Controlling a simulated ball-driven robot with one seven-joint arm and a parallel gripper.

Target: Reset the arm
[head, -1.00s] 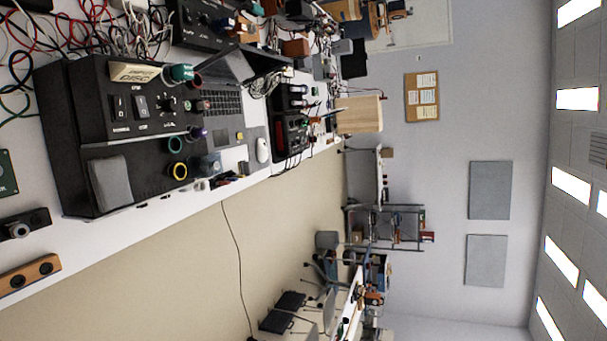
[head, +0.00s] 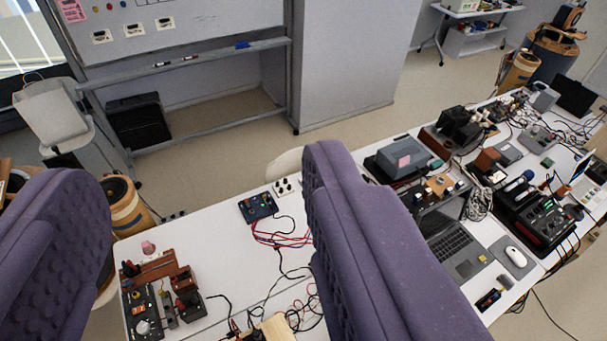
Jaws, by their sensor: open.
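My gripper (head: 210,225) shows as two thick purple fingers, one at the left edge and one right of the middle in the head view. The fingers stand wide apart with nothing between them that they touch. They hang above a long white table (head: 210,245). The right finger covers part of the table and some of the devices on it.
The table holds a laptop (head: 452,250), a mouse (head: 516,256), a black device with lit buttons (head: 535,215), a small blue box (head: 258,207) with red cables and a black mixer at the lower left. A whiteboard (head: 190,30) stands behind. Bare floor (head: 350,135) lies between.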

